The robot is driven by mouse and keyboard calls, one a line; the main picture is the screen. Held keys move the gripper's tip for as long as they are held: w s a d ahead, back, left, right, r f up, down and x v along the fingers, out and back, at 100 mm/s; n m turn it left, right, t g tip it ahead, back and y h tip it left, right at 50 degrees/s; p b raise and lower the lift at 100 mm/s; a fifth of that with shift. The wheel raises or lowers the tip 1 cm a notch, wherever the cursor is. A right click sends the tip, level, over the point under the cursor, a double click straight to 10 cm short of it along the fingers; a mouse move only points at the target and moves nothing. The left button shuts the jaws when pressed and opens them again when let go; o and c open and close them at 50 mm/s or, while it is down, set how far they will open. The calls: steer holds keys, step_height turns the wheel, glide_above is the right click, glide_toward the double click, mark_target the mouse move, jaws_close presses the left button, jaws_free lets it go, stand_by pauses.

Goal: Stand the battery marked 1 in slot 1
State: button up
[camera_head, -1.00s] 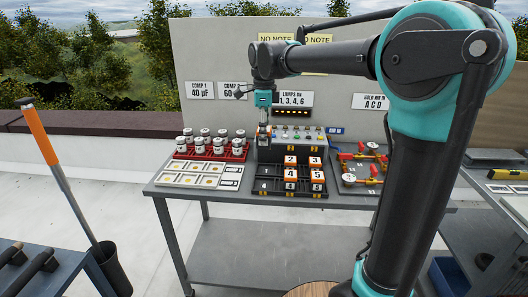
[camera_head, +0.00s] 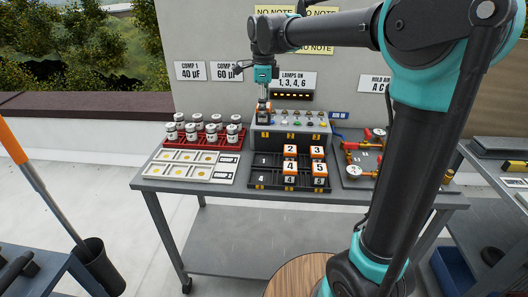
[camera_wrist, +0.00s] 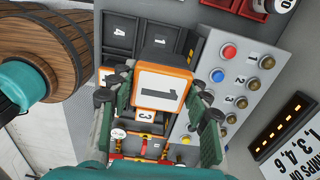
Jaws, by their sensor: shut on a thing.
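My gripper (camera_head: 264,105) is shut on an orange battery with a white label marked 1 (camera_wrist: 162,88), its label facing the wrist camera. In the head view the held battery (camera_head: 265,117) is small, in front of the panel's left end. The black rack (camera_head: 277,186) is nearer the table's front edge. Slot 1 (camera_head: 263,160), at its back left, looks empty, as does slot 4 (camera_head: 262,179) in front. Slots 1 (camera_wrist: 163,38) and 4 (camera_wrist: 121,30) show beyond the battery in the wrist view. The battery is apart from the rack.
Orange batteries marked 2 (camera_head: 290,150), 3 (camera_head: 316,152), 4 (camera_head: 290,167) and 5 (camera_head: 319,169) stand in the rack. A switch panel (camera_head: 240,132) is behind it. Red-racked canisters (camera_head: 205,142) are left, red-valved gauges (camera_head: 354,171) right.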

step_height(320, 180, down, 16)
steer(key=shift+f, duration=0.1)
stand_by(0.4)
steer(key=o, duration=1.2)
steer(key=shift+f, duration=0.1)
steer(key=shift+c, duration=0.2)
step_height(320, 180, up, 12)
steer(key=shift+r, duration=0.2)
